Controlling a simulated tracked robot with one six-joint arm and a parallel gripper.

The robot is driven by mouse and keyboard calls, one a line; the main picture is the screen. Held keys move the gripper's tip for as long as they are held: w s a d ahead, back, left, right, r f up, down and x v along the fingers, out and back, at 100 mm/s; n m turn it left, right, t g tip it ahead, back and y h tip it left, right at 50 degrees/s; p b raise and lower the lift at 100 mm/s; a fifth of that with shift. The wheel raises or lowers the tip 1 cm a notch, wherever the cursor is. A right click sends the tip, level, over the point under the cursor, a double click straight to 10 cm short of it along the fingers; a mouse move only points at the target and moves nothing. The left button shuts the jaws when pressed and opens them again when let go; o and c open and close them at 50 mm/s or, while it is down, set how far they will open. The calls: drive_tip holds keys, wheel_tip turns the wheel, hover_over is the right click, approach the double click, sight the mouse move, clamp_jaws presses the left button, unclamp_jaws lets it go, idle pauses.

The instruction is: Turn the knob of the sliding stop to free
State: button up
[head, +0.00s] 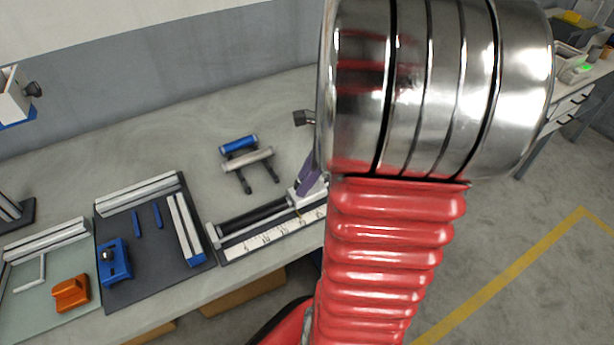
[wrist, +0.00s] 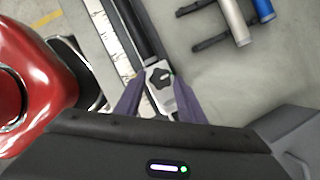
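The sliding stop (wrist: 157,67) is a light grey block on a rail with a white numbered scale (head: 268,239). Its knob (wrist: 160,79) is dark and lobed and sits on top of the block. My gripper (wrist: 159,80) has two purple fingers, which stand apart on either side of the knob in the wrist view. I cannot tell whether they touch it. In the head view one purple finger (head: 309,178) shows by the rail's right end. My arm hides the rest of the gripper and the knob there.
A small rack with a blue roller (head: 238,145) and a grey roller (head: 247,160) stands behind the rail. To the left, a dark board (head: 150,270) carries a blue block (head: 114,262). An orange block (head: 70,293) lies farther left.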

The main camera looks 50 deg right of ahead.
drive_tip(key=c, duration=0.8)
drive_tip(key=shift+o, duration=0.2)
drive_tip(key=shift+d, duration=0.2)
drive_tip(key=shift+a, duration=0.15)
